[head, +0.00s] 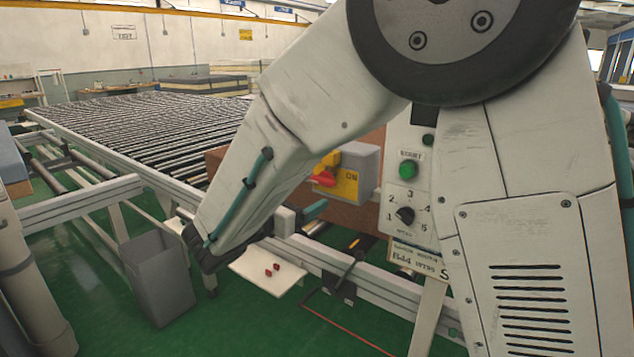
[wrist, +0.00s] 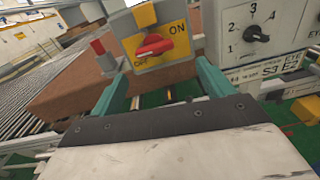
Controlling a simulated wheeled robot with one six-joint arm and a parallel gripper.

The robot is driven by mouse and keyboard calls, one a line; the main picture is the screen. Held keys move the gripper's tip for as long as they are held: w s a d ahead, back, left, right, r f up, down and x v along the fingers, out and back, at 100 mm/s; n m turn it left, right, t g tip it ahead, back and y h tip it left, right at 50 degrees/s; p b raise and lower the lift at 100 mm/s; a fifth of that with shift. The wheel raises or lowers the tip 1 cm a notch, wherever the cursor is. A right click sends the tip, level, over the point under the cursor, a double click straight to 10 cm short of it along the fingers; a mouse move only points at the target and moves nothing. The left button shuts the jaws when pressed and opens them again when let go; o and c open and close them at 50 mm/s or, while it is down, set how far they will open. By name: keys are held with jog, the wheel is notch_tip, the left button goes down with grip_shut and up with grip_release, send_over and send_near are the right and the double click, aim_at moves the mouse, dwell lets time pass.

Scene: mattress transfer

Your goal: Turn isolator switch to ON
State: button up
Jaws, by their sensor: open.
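The isolator switch is a grey box (head: 362,165) with a yellow plate marked ON and OFF. Its red handle (head: 322,179) also shows in the wrist view (wrist: 155,47). There the handle lies nearly level, its right end slightly raised, between OFF at lower left and ON at upper right. A yellow block (wrist: 145,15) sits above the handle. My gripper (wrist: 160,72) is open and empty, its teal fingers apart below the switch in the picture, with the handle framed between them. In the head view my gripper (head: 306,213) is below the switch, partly hidden by my arm.
A control panel (head: 392,215) with a green button (head: 408,170) and a numbered dial (head: 404,215) stands right of the switch. A brown block (wrist: 75,85) lies behind left. A roller conveyor (head: 150,130) fills the left. A grey bin (head: 155,280) stands on the green floor.

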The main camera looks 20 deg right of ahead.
aim_at(319, 182)
jog(key=shift+n+t, duration=0.3)
jog(key=shift+n, duration=0.2)
jog(key=x, duration=0.7)
jog(key=shift+w+r, duration=0.3)
jog(key=shift+r, duration=0.1)
jog(key=c, duration=1)
jog(key=shift+d, duration=0.1)
